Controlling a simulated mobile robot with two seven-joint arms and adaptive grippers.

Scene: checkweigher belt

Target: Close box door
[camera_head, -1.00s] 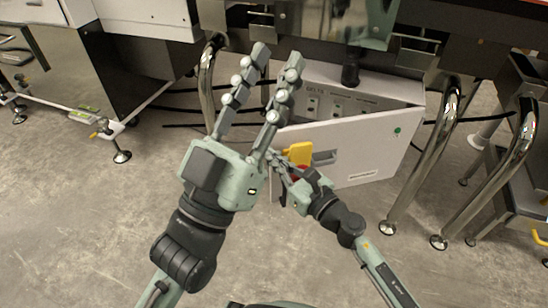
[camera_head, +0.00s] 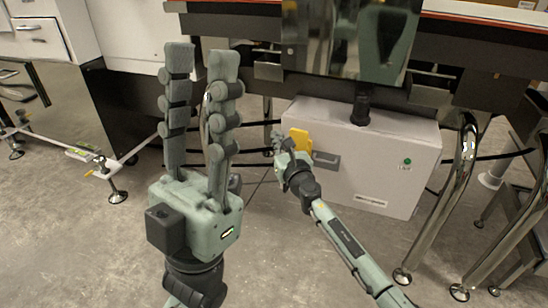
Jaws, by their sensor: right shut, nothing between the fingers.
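The white electrical box (camera_head: 386,148) hangs under the machine, right of centre. Its door (camera_head: 380,180), with a grey handle (camera_head: 327,160), a yellow part (camera_head: 300,140) and a green dot, lies against the box front with no gap that I can see. My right gripper (camera_head: 279,138) is shut and empty at the door's left edge, by the yellow part; whether it touches is unclear. My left gripper (camera_head: 200,62) is large in the foreground at left, pointing up, its two fingers apart with nothing between them.
Curved steel legs (camera_head: 440,205) stand right of the box. A black conduit (camera_head: 361,105) enters the box top. A low white frame with a levelling foot (camera_head: 117,196) is at left. The floor in front is clear.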

